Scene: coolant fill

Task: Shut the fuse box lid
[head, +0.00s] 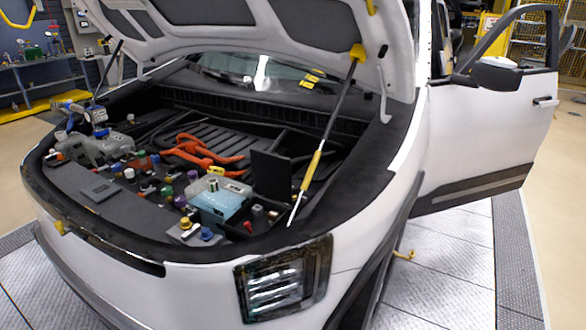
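The fuse box (236,233) appears to be the black open-topped box at the front right of the engine bay, with small dark and red parts showing in it. Its lid looks to be the flat black panel (271,174) standing upright at the back of the box, so the lid is open. The box's inside is only partly visible. Neither of my grippers shows in the head view.
The raised hood (250,25) is above the bay, with a prop strut (325,140) just right of the lid. A translucent blue reservoir (220,203) stands left of the box. Orange cables (195,152) and several coloured caps lie further left. The right door (490,130) is open.

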